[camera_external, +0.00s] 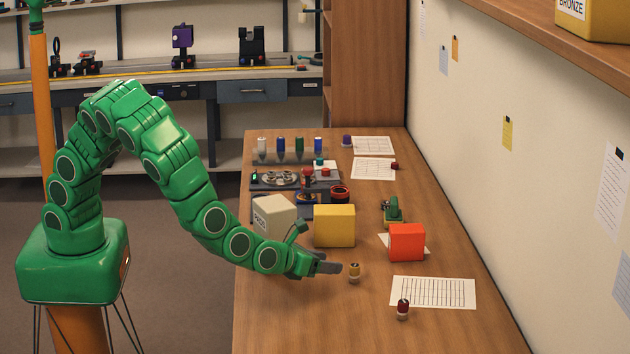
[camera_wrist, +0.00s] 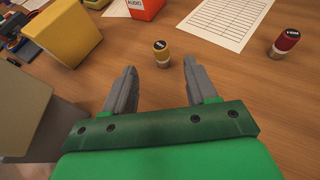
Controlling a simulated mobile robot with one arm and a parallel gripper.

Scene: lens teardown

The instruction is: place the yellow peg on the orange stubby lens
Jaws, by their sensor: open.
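The yellow peg (camera_external: 354,273), a short upright cylinder with a yellow upper part, a dark top and a pale base, stands on the wooden table. In the wrist view the yellow peg (camera_wrist: 161,52) is centred just beyond the fingertips, with space on both sides. My gripper (camera_external: 332,267) is low over the table, just left of the peg; its two grey fingers (camera_wrist: 160,72) are spread and empty. I cannot clearly identify an orange stubby lens. A dark, red-rimmed round part (camera_external: 340,193) sits farther back, too small to tell.
A yellow box (camera_external: 334,226), a cream box (camera_external: 273,216) and an orange-red box (camera_external: 407,243) stand behind my gripper. A red peg (camera_external: 402,310) stands to the front right, near a printed sheet (camera_external: 433,292). Several coloured cylinders stand in a row at the back.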

